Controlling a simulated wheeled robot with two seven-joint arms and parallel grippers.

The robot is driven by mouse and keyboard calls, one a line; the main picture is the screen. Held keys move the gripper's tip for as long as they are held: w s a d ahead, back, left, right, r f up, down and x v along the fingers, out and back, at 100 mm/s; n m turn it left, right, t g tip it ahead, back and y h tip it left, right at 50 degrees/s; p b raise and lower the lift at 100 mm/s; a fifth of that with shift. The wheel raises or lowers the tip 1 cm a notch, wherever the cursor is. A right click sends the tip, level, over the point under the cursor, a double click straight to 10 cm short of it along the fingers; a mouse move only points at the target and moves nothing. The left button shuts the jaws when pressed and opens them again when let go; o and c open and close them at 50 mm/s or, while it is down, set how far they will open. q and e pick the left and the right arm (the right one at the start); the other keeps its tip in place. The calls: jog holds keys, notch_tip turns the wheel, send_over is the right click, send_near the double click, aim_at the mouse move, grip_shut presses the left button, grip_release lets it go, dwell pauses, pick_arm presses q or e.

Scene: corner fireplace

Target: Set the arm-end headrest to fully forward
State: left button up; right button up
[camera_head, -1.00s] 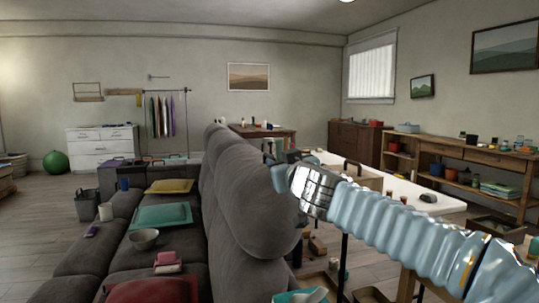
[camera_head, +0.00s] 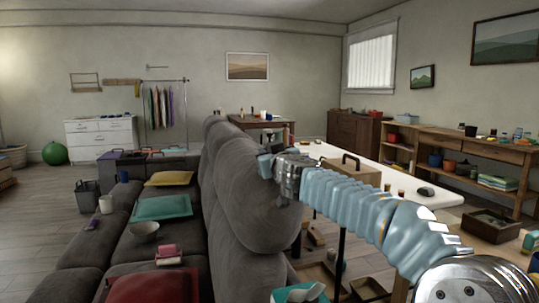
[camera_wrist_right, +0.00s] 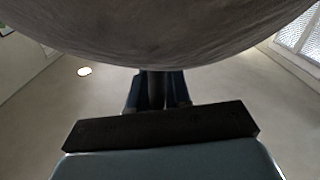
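The grey sofa (camera_head: 110,262) stands left of centre, with a row of tall padded headrests along its back. My right gripper (camera_head: 265,165) is at the upper rear side of a large headrest (camera_head: 245,205) near the middle of the view. In the right wrist view the underside of a grey cushion (camera_wrist_right: 165,35) fills the top, and my dark gripper fingers (camera_wrist_right: 156,92) reach up against or just under it. A dark upright strip shows between them; their tips are hidden. I cannot tell whether they grip or only touch. My left gripper is not in view.
A white table (camera_head: 420,190) with a wooden caddy (camera_head: 350,170) stands behind the sofa, right of my arm. Open wooden trays (camera_head: 370,290) and a teal box (camera_head: 298,295) lie low near the front. Cushions and a bowl (camera_head: 144,230) rest on the seats.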

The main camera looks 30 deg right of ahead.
aim_at(245, 170)
jog(key=shift+d, duration=0.15)
grip_shut()
jog(key=shift+w+a+r+b, duration=0.15)
jog(key=shift+a+b, duration=0.15)
jog(key=shift+a, duration=0.3)
jog(key=shift+w+a+r+b, duration=0.1)
jog(key=shift+a+b, duration=0.2)
jog(key=shift+a, duration=0.25)
jog(key=a+b, duration=0.1)
jog(key=a, duration=0.1)
jog(key=w+a+b, duration=0.1)
jog(key=a, duration=0.1)
jog(key=shift+a+f, duration=0.1)
jog(key=w+a+f+n+b, duration=0.1)
jog(key=a+n+b, duration=0.1)
jog(key=a, duration=0.3)
jog(key=w+a+f+n+b, duration=0.1)
jog(key=a+n+b, duration=0.2)
jog(key=a, duration=0.3)
jog(key=shift+w+a+f, duration=0.15)
jog(key=shift+w+f, duration=0.2)
jog(key=shift+f, duration=0.05)
